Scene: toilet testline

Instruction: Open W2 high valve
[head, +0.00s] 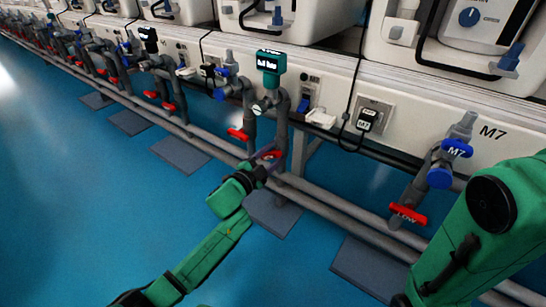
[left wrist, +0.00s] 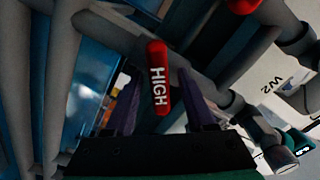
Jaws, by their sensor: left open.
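The red valve handle marked HIGH (left wrist: 159,80) stands between the two purple fingers of my left gripper (left wrist: 158,90) in the left wrist view. The fingers are apart, with a gap on each side of the handle. A W2 label (left wrist: 270,86) appears upside down on the white panel at the right of that view. In the head view my left gripper (head: 268,164) is at the grey pipes below the teal display unit (head: 271,65), and partly hides the red handle there. My right arm shows at the right; its gripper is out of view.
Another red handle (head: 238,134) hangs on the pipe just left of the gripper. The M7 valve (head: 440,165) with a red LOW handle (head: 407,213) is at the right. Long grey pipes (head: 330,205) run along the row, close to the gripper. The blue floor (head: 100,200) is open at the left.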

